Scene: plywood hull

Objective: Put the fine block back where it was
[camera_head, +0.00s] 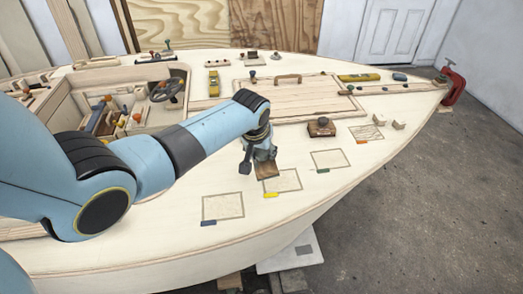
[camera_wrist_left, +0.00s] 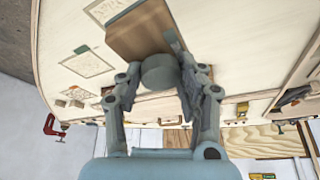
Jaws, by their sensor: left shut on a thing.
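A brown wooden block (camera_head: 267,170) with a round grey-green knob is in my left gripper (camera_head: 257,163). The block also fills the top of the left wrist view (camera_wrist_left: 140,32), and the fingers are shut on its knob (camera_wrist_left: 160,72). In the head view it overlaps the upper left of the outlined square with a yellow tab (camera_head: 285,181). I cannot tell whether it touches the deck. A second brown block with a dark knob (camera_head: 321,128) stands on the deck farther right. No grit marking is readable on either block. My right gripper is not in view.
Other outlined squares have a blue tab (camera_head: 222,206), a green tab (camera_head: 330,159) and an orange tab (camera_head: 367,132). Two small pale blocks (camera_head: 398,125) stand near the orange one. A hatch with a handle (camera_head: 290,100) lies behind. A red clamp (camera_head: 452,86) grips the bow.

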